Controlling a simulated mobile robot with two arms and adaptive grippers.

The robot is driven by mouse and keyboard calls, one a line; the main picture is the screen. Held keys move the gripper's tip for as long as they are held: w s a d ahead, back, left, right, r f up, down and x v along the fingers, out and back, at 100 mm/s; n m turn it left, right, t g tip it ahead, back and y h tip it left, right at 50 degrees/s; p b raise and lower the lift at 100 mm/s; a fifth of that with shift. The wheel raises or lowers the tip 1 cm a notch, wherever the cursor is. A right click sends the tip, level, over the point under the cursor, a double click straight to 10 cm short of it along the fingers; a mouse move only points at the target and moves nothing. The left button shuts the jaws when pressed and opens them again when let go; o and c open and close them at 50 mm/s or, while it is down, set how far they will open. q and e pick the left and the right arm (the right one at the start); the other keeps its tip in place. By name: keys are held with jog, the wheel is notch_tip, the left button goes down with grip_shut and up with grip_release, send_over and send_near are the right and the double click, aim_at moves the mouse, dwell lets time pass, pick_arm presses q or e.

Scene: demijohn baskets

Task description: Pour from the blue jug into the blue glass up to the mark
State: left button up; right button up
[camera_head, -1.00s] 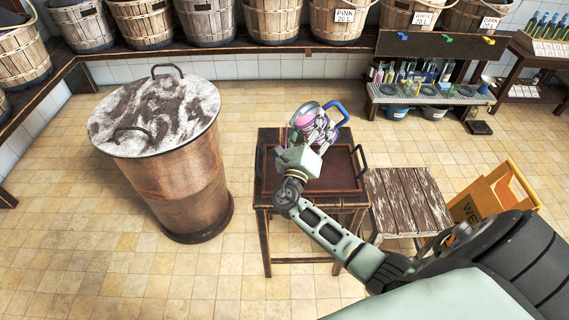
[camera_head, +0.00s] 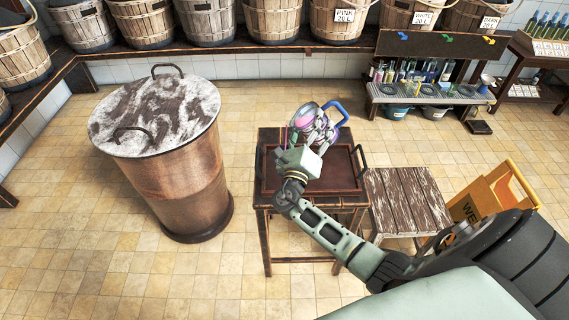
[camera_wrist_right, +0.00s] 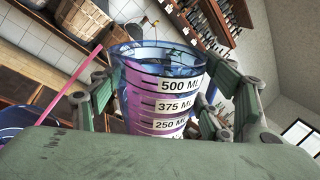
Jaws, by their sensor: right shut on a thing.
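The jug (camera_head: 305,119) is clear with a blue handle (camera_head: 341,112), tilted to the left above the small table. My right gripper (camera_head: 313,137) is shut on it. In the right wrist view, the jug (camera_wrist_right: 165,80) stands between my gripper's fingers (camera_wrist_right: 165,105), with 500, 375 and 250 ML marks and pink liquid inside. A thin pink stream (camera_wrist_right: 68,108) runs from its lip to the lower left. A blue glassy thing (camera_wrist_right: 14,122), likely the blue glass, shows at the left edge, partly cut off; its level is hidden. My left gripper is not in view.
A dark tray (camera_head: 335,183) with raised handles lies on the small table. A wooden stool (camera_head: 405,195) and a yellow wet-floor sign (camera_head: 490,195) stand to the right. A large lidded copper drum (camera_head: 180,185) stands to the left. Tiled floor lies open in front.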

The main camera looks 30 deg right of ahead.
jog(key=shift+n, duration=0.4)
dwell(0.4)
jog(key=shift+r+m+p, duration=0.35)
jog(key=shift+m+p, duration=0.1)
jog(key=shift+m, duration=0.35)
jog(key=shift+f, duration=0.1)
dwell(1.0)
jog(key=shift+r+m+g+p, duration=0.5)
jog(key=shift+r+m+p, duration=0.2)
jog(key=shift+m, duration=0.3)
jog(key=shift+r+m+g+p, duration=0.35)
jog(key=shift+m+g+p, duration=0.15)
jog(key=shift+m, duration=0.6)
jog(key=shift+f, duration=0.1)
